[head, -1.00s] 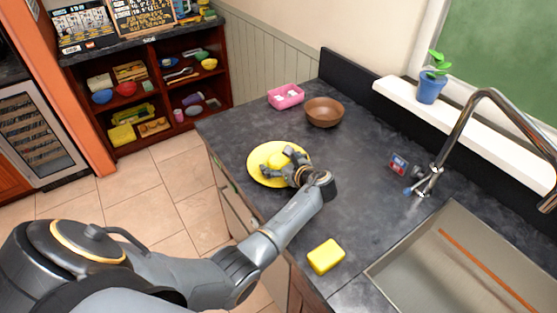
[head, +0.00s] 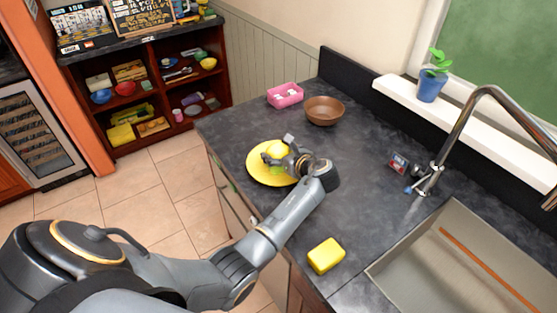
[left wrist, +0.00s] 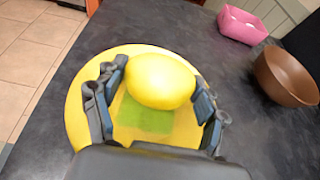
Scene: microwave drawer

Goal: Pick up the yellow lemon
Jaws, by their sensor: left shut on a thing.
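The yellow lemon (left wrist: 160,81) sits between the two fingers of my left gripper (left wrist: 158,98) in the left wrist view, and the gripper is shut on it. In the head view the lemon (head: 277,151) shows at the fingertips of my left gripper (head: 278,157), partly hidden by the fingers. The yellow plate (head: 262,177) is below them on the dark counter. A green patch (left wrist: 143,118) shows on the plate beneath the lemon in the left wrist view. I cannot tell exactly how far the lemon is above the plate. My right gripper is not in view.
A brown bowl (head: 324,111) and a pink container (head: 285,95) stand behind the plate. A yellow sponge-like block (head: 326,256) lies near the counter's front edge. The sink (head: 480,262) and tall faucet (head: 462,120) are at the right. The middle of the counter (head: 345,205) is clear.

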